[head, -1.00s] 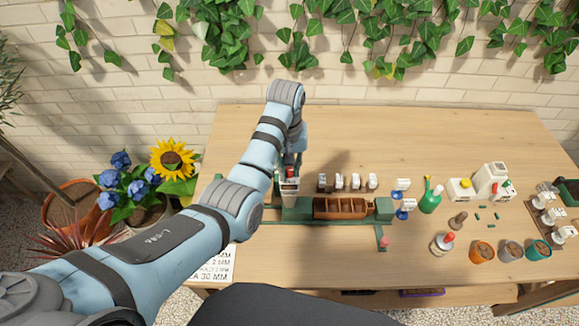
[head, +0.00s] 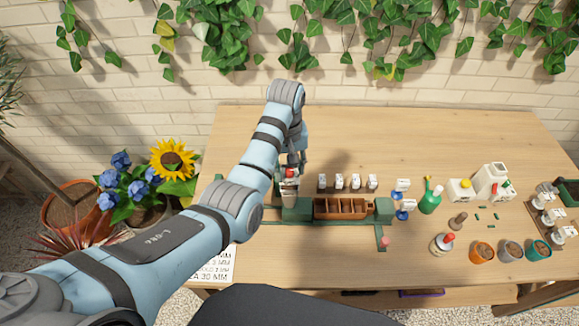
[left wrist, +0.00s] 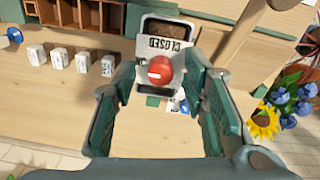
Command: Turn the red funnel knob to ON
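The red funnel knob (left wrist: 160,71) sits on a pale plate (left wrist: 150,50) lettered CLOSED in the left wrist view. Behind the plate is a dark-rimmed funnel opening (left wrist: 165,28) with brown contents. My left gripper (left wrist: 162,78) is open, its green fingers standing on either side of the knob with visible gaps. In the head view the red knob (head: 291,173) shows just below my left gripper (head: 293,160), above the left end of the green rail stand. My right gripper is not in view.
A brown divided tray (head: 341,208) sits between green blocks, with several small white labelled blocks behind it. A green bottle (head: 430,198), a red-capped jar (head: 442,244) and small pots stand to the right. Flowers (head: 172,160) are left of the table.

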